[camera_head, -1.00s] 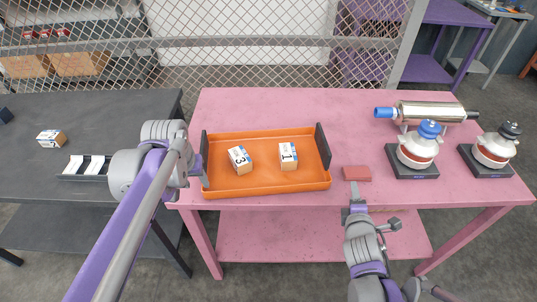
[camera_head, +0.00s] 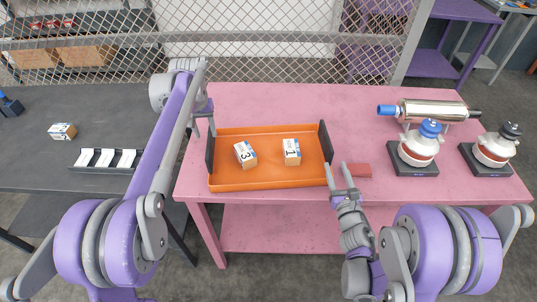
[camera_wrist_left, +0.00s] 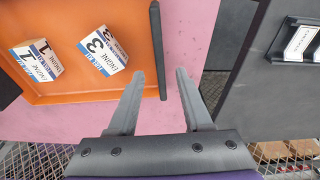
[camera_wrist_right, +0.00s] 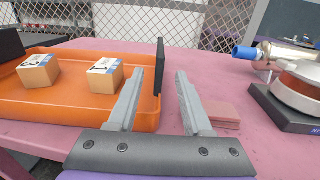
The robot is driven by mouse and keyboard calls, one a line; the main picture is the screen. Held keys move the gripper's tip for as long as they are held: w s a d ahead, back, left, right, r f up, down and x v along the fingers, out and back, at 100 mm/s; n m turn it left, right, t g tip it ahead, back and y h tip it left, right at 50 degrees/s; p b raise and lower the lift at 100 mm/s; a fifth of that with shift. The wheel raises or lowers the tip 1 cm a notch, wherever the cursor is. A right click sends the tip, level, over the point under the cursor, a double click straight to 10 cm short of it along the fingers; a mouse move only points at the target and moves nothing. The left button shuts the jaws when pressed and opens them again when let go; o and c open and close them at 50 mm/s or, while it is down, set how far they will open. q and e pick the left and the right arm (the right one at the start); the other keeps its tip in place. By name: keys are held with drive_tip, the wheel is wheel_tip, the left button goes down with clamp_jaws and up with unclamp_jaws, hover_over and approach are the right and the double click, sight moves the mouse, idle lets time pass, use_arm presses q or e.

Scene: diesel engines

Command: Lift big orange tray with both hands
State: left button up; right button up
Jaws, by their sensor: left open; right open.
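The big orange tray (camera_head: 270,178) lies on the pink table with a dark upright handle plate at each end. Two small boxes, marked 3 (camera_head: 245,154) and 1 (camera_head: 291,152), sit in it. My right gripper (camera_head: 341,166) is open and empty near the tray's front right corner. In the right wrist view the right handle (camera_wrist_right: 160,65) appears between the open fingers, further ahead.
A flat red block (camera_head: 358,170) lies on the table just right of my right gripper. A silver cylinder (camera_head: 430,110) and two domed devices on black bases (camera_head: 412,165) stand further right. A dark table (camera_head: 100,130) is at the left. The pink table behind the tray is clear.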

sight(211, 149)
use_arm(q)
drive_tip(key=f, duration=0.3)
drive_tip(key=w+f, duration=0.1)
drive_tip(key=f, duration=0.6)
drive_tip(key=shift+w+a+f, duration=0.1)
drive_tip(key=shift+w+f, duration=0.05)
drive_tip(key=shift+w, duration=0.15)
use_arm(e)
drive_tip(key=w, duration=0.7)
drive_tip(key=w+a, duration=0.1)
drive_tip(key=w, duration=0.2)
drive_tip(key=shift+w, duration=0.15)
use_arm(q)
clamp_jaws()
use_arm(e)
clamp_jaws()
